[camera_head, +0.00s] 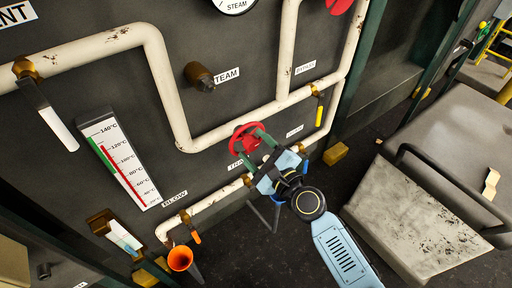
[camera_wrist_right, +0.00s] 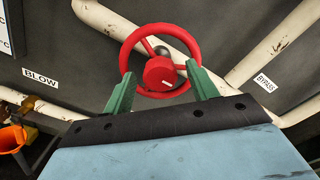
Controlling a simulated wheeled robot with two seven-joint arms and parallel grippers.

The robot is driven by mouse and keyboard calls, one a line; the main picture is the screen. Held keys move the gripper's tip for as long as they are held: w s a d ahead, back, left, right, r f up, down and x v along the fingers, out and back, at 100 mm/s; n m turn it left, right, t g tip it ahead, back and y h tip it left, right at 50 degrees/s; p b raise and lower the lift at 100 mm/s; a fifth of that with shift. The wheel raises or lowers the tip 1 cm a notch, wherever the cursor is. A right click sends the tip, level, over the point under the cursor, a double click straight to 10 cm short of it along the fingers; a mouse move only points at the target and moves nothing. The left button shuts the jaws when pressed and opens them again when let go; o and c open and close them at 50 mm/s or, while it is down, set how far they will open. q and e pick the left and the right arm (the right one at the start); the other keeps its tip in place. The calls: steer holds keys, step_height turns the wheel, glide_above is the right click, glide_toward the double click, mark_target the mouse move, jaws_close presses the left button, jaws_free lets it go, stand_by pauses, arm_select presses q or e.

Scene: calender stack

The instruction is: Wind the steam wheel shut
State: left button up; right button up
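A red handwheel (camera_head: 245,137) with a red hub stands at the pipe on the dark panel, above a partly hidden label. It also fills the upper middle of the right wrist view (camera_wrist_right: 160,71). My right gripper (camera_head: 252,137) is at this wheel. Its two green fingers (camera_wrist_right: 160,72) stand well apart at the left and right of the hub, their tips at the rim. I cannot tell whether they touch it. The "STEAM" label (camera_head: 227,76) sits beside a brass-coloured stub (camera_head: 200,76) without a visible wheel. My left gripper is not in view.
Cream pipes (camera_head: 162,85) run across the panel around the wheel. A thermometer plate (camera_head: 120,158) is at the left, an orange funnel (camera_head: 180,259) below. A grey cart-like bench (camera_head: 415,215) stands at the right. A yellow block (camera_head: 336,153) lies near the panel foot.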

steer(key=shift+s, duration=0.1)
steer(key=b+v, duration=0.2)
steer(key=v, duration=1.1)
steer(key=shift+d+f, duration=0.1)
steer(key=s+d+f+n+g+h+b, duration=0.2)
steer(key=s+d+f+n+b, duration=0.15)
steer(key=f, duration=0.95)
steer(key=s+d+f+n+g+h+b, duration=0.2)
steer(key=d+f+n+h, duration=0.15)
steer(key=f, duration=1.05)
steer(key=s+d+f+n+g+h+b, duration=0.2)
steer(key=s+f+n, duration=0.15)
steer(key=f, duration=0.95)
steer(key=s+d+f+n+g+h+b, duration=0.1)
steer(key=s+d+f+n+g+b, duration=0.1)
steer(key=s+f+n, duration=0.2)
steer(key=s+d+f+n+g+h+b, duration=0.1)
steer(key=s+d+f+n+g+b, duration=0.1)
steer(key=s+f, duration=0.8)
steer(key=s+d+f+n+g+h+b, duration=0.1)
steer(key=s+d+f+n+g+b, duration=0.1)
steer(key=s+f+n, duration=0.4)
steer(key=s+d+f+g, duration=0.1)
steer(key=s+d+f, duration=0.1)
steer(key=s, duration=0.3)
steer(key=shift+g, duration=0.3)
